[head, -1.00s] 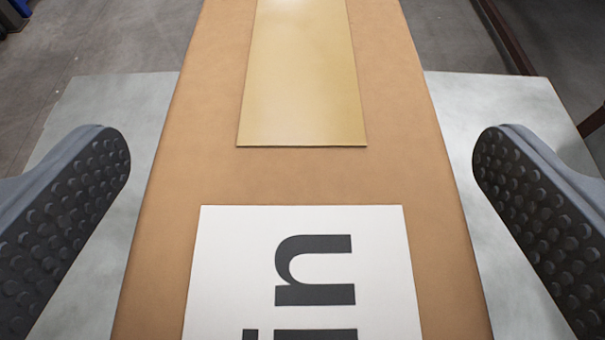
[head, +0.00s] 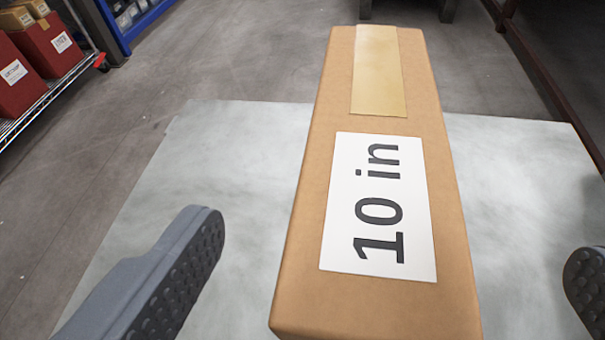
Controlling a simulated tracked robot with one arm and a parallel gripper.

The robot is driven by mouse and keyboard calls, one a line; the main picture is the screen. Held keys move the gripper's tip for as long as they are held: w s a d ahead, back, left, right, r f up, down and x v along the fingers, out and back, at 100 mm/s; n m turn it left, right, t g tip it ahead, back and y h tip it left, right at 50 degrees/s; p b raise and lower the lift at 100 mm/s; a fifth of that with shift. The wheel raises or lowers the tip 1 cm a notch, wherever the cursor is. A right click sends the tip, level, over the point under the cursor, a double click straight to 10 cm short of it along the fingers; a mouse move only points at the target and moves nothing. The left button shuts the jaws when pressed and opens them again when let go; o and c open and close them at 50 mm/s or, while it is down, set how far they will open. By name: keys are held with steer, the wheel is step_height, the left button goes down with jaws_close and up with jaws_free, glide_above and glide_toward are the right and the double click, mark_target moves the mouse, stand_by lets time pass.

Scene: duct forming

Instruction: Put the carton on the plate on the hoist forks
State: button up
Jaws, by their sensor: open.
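The carton (head: 300,245) is a long brown box with tan tape and a white "10 in" label on its top. It rests on the pale grey plate (head: 235,150), which shows on both sides of it. My gripper (head: 395,255) is open, with its studded pads on either side of the carton's near end. Both pads are apart from the carton, the left one with a visible gap and the right one at the picture's edge. The hoist forks are not visible.
At the upper left stand a wire shelf (head: 45,95) with red bins (head: 48,45) and a blue rack (head: 125,25). A dark red rail (head: 550,85) runs along the upper right. Grey floor (head: 235,55) lies open beyond the plate.

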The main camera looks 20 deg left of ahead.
steer(key=shift+d+r, duration=0.1)
step_height(320, 180, up, 25)
steer(key=s+d+m+h, duration=0.1)
steer(key=s+d+h, duration=0.1)
steer(key=h, duration=0.1)
steer(key=s+a+r+t, duration=0.1)
steer(key=s+a+r, duration=0.2)
steer(key=s+r, duration=0.4)
steer(key=s+a+r+m+t, duration=0.1)
steer(key=s+a+r, duration=0.2)
steer(key=s+r, duration=0.4)
step_height(320, 180, up, 7)
steer(key=shift+a+r, duration=0.15)
steer(key=shift+a, duration=0.2)
step_height(320, 180, up, 7)
steer(key=p, duration=0.7)
steer(key=shift+c, duration=0.3)
